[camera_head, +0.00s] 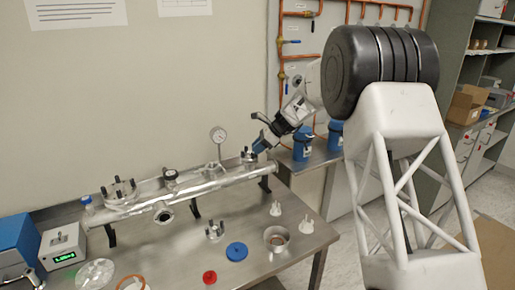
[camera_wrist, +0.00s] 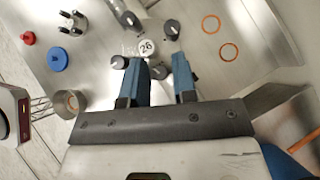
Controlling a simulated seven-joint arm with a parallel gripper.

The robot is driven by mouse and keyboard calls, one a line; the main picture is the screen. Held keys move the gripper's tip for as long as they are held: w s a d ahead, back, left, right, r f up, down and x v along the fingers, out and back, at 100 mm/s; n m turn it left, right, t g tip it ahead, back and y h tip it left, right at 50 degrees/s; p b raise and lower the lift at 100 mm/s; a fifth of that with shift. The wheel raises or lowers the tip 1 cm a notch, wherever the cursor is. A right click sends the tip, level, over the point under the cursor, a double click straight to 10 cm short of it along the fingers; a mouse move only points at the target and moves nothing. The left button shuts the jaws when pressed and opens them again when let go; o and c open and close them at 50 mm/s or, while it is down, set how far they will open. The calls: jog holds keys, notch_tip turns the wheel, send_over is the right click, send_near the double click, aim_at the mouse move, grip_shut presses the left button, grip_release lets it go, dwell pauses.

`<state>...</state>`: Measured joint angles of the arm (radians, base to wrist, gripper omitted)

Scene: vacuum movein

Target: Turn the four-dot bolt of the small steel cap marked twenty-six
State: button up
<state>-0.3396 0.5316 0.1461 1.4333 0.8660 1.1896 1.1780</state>
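The small steel cap marked 26 (camera_wrist: 147,48) is in the wrist view, with several black bolt knobs around it. In the head view it is at the right end of the steel pipe (camera_head: 249,156). My gripper (camera_head: 260,146) comes down at it from the upper right. In the wrist view its blue fingers (camera_wrist: 157,60) stand apart at the cap's near side. One black knob (camera_wrist: 157,71) shows between them, close to the left finger; a gap seems to remain on the right. Another knob (camera_wrist: 120,62) is just left of the left finger. Dots on the bolts are too small to read.
On the bench are a blue disc (camera_head: 237,251), a red knob (camera_head: 209,277), white pronged parts (camera_head: 306,226) and a steel cup (camera_head: 277,239). Copper rings (camera_wrist: 229,51) lie right of the cap.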

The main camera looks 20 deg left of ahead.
jog(key=shift+c, duration=0.4)
grip_shut()
jog(key=shift+r+m+t, duration=0.1)
jog(key=shift+m+t, duration=0.2)
jog(key=shift+m, duration=0.1)
jog(key=shift+s+m+t, duration=0.1)
jog(key=shift+m+t, duration=0.6)
jog(key=shift+m, duration=0.1)
jog(key=shift+o, duration=0.4)
grip_release()
jog(key=shift+d, duration=0.1)
